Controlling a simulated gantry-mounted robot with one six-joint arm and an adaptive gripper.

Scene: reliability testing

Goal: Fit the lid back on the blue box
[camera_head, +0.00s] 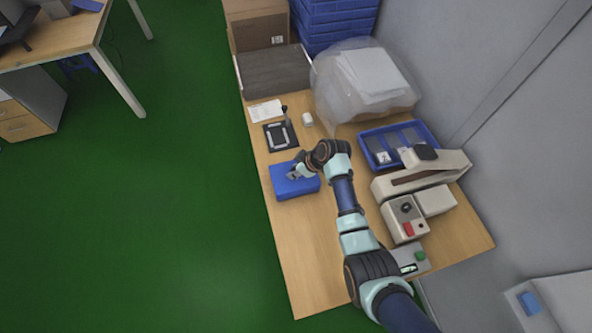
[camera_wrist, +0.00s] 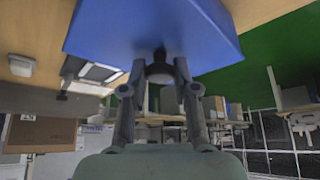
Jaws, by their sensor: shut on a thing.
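The blue box (camera_head: 296,188) sits near the left edge of the wooden table, and its top looks covered by a flat blue lid (camera_head: 282,172). My gripper (camera_head: 297,173) is over the right part of that top. In the wrist view, the blue lid (camera_wrist: 150,25) fills the top of the picture. A dark round knob (camera_wrist: 159,74) stands out from it, and my gripper (camera_wrist: 160,66) is shut on that knob with a finger on each side. I cannot tell whether the lid is seated on the box or slightly raised, as the seam is too small to see.
A dark framed pad (camera_head: 281,136) and a small white object (camera_head: 307,119) lie behind the box. A blue tray (camera_head: 432,136) and a beige machine (camera_head: 425,180) stand to the right. A plastic-wrapped bundle (camera_head: 330,85) is farther back. The front left tabletop is clear.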

